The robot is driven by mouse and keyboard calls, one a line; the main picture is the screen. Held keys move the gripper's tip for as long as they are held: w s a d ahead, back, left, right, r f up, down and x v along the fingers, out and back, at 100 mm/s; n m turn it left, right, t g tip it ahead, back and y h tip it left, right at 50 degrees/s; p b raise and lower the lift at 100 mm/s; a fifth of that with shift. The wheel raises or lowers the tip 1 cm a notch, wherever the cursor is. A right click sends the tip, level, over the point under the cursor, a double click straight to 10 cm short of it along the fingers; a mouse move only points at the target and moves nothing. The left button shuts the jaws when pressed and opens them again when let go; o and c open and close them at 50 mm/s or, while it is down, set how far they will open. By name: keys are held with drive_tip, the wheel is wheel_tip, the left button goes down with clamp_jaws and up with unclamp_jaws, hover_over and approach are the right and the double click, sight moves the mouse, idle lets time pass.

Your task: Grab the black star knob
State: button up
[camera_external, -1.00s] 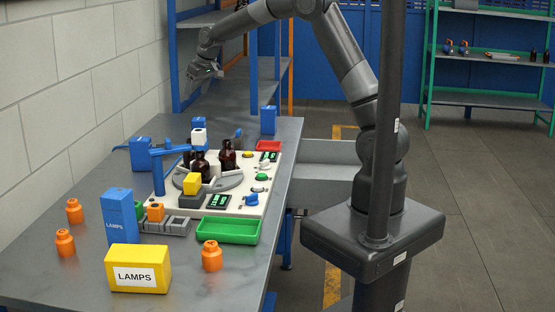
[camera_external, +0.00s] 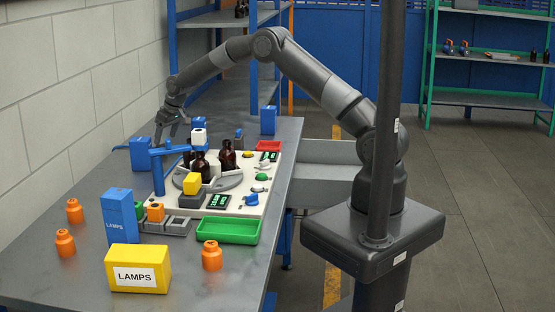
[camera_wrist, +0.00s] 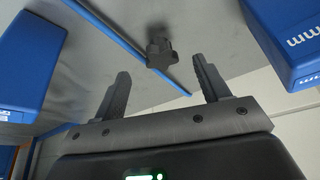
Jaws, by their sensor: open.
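The black star knob (camera_wrist: 160,52) shows in the wrist view on the grey tabletop, close beside a thin blue rod (camera_wrist: 125,43). My gripper (camera_wrist: 161,66) is open and empty. Its two fingers are spread to either side of the knob's line, and the knob appears just beyond the fingertips, apart from them. In the external view my gripper (camera_external: 166,130) points down over the far left part of the table, behind the blue clamp-like fixture (camera_external: 157,165). I cannot make out the knob in that view.
Blue boxes flank the gripper in the wrist view, at left (camera_wrist: 28,55) and right (camera_wrist: 292,35). A blue box (camera_external: 141,153) stands near the gripper in the external view. Amber bottles (camera_external: 227,157) stand on the white board (camera_external: 250,188) to the right.

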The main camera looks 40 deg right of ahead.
sight(162, 146)
drive_tip(key=shift+x, duration=2.65)
drive_tip(key=shift+w, duration=0.15)
drive_tip(key=shift+c, duration=0.6)
drive_tip(key=shift+r, duration=0.1)
drive_tip(key=c, duration=1)
drive_tip(key=shift+o, duration=0.2)
